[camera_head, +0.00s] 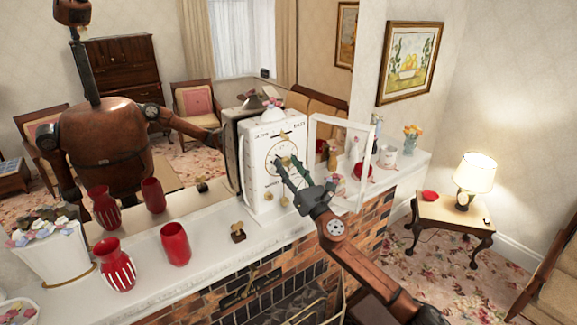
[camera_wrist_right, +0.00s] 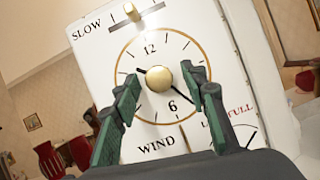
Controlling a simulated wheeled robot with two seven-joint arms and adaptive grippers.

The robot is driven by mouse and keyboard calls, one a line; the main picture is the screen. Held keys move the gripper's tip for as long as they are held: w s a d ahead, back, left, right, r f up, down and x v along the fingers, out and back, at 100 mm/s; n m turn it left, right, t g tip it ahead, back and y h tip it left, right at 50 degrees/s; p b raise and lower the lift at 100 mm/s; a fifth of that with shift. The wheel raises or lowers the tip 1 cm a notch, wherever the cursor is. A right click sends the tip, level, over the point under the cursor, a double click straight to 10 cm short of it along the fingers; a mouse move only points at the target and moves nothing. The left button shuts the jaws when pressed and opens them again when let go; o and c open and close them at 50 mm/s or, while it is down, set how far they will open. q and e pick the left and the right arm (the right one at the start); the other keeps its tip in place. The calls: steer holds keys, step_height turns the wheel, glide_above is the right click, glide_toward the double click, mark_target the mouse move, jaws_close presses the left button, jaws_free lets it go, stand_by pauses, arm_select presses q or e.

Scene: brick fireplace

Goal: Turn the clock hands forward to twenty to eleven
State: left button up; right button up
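The white clock (camera_head: 260,206) stands on the mantel, its framed glass door (camera_head: 341,124) swung open to the right. In the right wrist view the dial (camera_wrist_right: 150,60) is tilted. A gold knob (camera_wrist_right: 159,77) is at its centre. The short hand (camera_wrist_right: 141,70) points near ten; the long hand (camera_wrist_right: 183,93) points between four and five. My right gripper (camera_wrist_right: 166,92) is open in front of the dial, its green-padded fingers either side of the knob and apart from it. It also shows in the head view (camera_head: 287,170). My left gripper is out of view, apart from any reflection.
A mirror behind the mantel reflects my body and the room. Red vases (camera_head: 117,270) (camera_head: 175,244), a flower pot (camera_head: 48,262) and a small gold-topped object (camera_head: 238,232) stand left of the clock.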

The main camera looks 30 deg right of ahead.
steer(key=shift+c, duration=0.3)
jaws_close()
steer(key=m+h+p, duration=0.1)
steer(key=m, duration=0.1)
steer(key=m+h+p, duration=0.1)
steer(key=m+p, duration=0.1)
steer(key=m+h+p, duration=0.1)
steer(key=m+p, duration=0.1)
steer(key=shift+a+r+g, duration=0.2)
steer(key=shift+r+g, duration=0.1)
steer(key=shift+r, duration=0.05)
steer(key=shift+f+m+h+p, duration=0.15)
steer(key=shift+m+h+p, duration=0.25)
steer(key=shift+m+p, duration=0.5)
steer(key=shift+f, duration=0.1)
steer(key=shift+o, duration=0.3)
jaws_free()
